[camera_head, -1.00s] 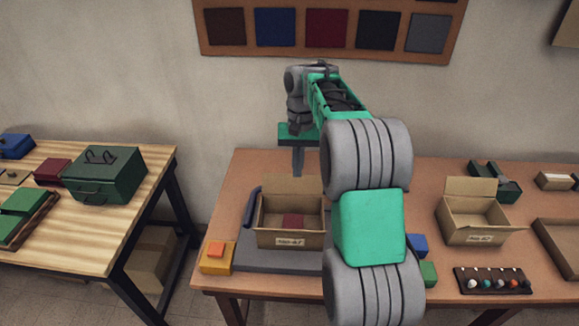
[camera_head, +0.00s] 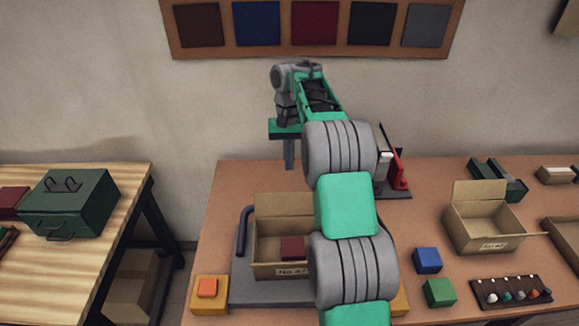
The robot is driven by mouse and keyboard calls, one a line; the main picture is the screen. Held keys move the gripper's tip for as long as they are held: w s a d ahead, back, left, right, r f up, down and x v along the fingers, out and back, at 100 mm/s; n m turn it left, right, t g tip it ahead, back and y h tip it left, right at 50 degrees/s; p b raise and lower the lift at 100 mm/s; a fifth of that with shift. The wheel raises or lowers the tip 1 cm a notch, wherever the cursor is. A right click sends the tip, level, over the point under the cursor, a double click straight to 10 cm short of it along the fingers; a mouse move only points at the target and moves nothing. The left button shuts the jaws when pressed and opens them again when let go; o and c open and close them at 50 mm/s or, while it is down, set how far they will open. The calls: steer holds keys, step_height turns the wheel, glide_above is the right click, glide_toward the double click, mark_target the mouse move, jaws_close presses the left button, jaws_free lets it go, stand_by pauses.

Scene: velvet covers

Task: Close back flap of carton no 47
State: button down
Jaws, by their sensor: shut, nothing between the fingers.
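Carton no 47 (camera_head: 268,271) is an open brown box on a grey board on the right-hand table, with its label facing me. A dark red block (camera_head: 292,247) lies inside. Its back flap (camera_head: 283,206) stands upright at the rear edge. My arm hides the carton's right side. My gripper (camera_head: 289,166) is shut and empty, with its fingers pointing down from a green crossbar. It shows above the back flap's top edge in the picture, with a small gap between them. Whether it is behind the flap is hard to tell.
Another open carton (camera_head: 478,230) stands to the right with its back flap up. Blue (camera_head: 427,260) and green (camera_head: 440,292) blocks lie between. A yellow block with an orange top (camera_head: 209,293) is at front left. A dark blue bar (camera_head: 243,232) stands beside carton 47.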

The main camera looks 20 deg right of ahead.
mark_target(289, 204)
step_height(289, 204, down, 8)
steer(key=s+b, duration=0.1)
steer(key=b, duration=0.6)
steer(key=shift+s+a+r, duration=0.55)
steer(key=shift+s+r, duration=0.2)
steer(key=shift+s, duration=0.1)
steer(key=shift+s+a+r, duration=0.55)
steer(key=shift+s+r, duration=0.15)
steer(key=shift+s, duration=0.1)
steer(key=shift+s+d+f+b, duration=0.1)
steer(key=shift+f+b, duration=0.1)
steer(key=shift+b, duration=0.95)
